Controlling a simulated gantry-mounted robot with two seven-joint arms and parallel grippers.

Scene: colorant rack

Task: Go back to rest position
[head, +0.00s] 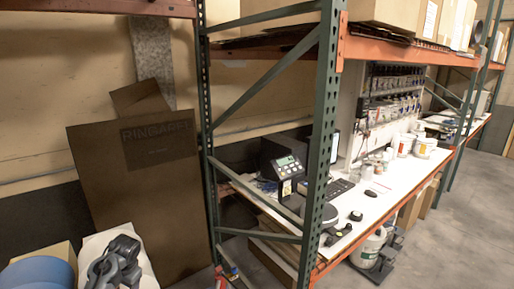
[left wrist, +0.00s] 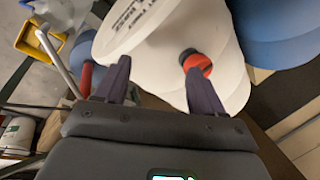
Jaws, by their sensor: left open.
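My left gripper (left wrist: 155,68) is open in the left wrist view, with its two dark fingers spread apart. Nothing is held between them. A white container (left wrist: 160,45) with a red-orange cap (left wrist: 195,62) lies behind the fingers. The cap shows beside the right finger's tip, and I cannot tell whether they touch. In the head view, part of my dark left arm (head: 115,265) shows at the bottom left, in front of a white container (head: 95,245). My right gripper is in neither view.
A blue drum (head: 38,272) stands at the bottom left. A brown panel (head: 140,200) leans on the wall. A green rack upright (head: 322,120) stands before a white workbench (head: 375,200) with a scale, keyboard and cans. Grey floor (head: 470,220) is open at right.

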